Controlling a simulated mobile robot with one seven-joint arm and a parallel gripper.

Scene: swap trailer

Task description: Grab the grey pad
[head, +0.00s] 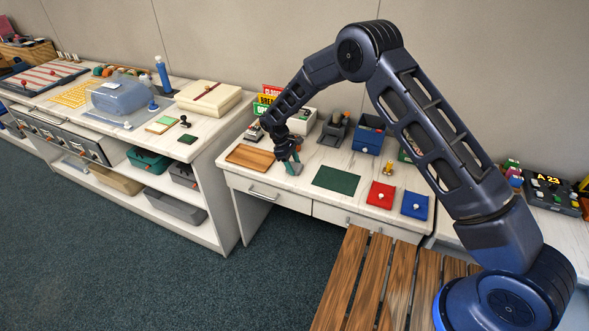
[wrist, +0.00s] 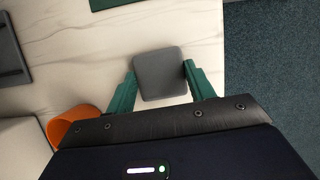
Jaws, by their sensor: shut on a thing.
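The grey pad (wrist: 161,74) is a small square with rounded corners in the middle of the wrist view. My gripper (wrist: 160,82) has its green fingers on the pad's left and right sides and is shut on it. In the head view my gripper (head: 293,166) is low over the white desk, between a wooden tray and a dark green mat. The pad is hard to make out there, and I cannot tell whether it touches the desktop.
The wooden tray (head: 250,157) lies left of my gripper and the green mat (head: 336,180) lies right. Beyond the mat are a red square with a knob (head: 381,194) and a blue one (head: 414,205). An orange round thing (wrist: 73,126) is near my gripper in the wrist view.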

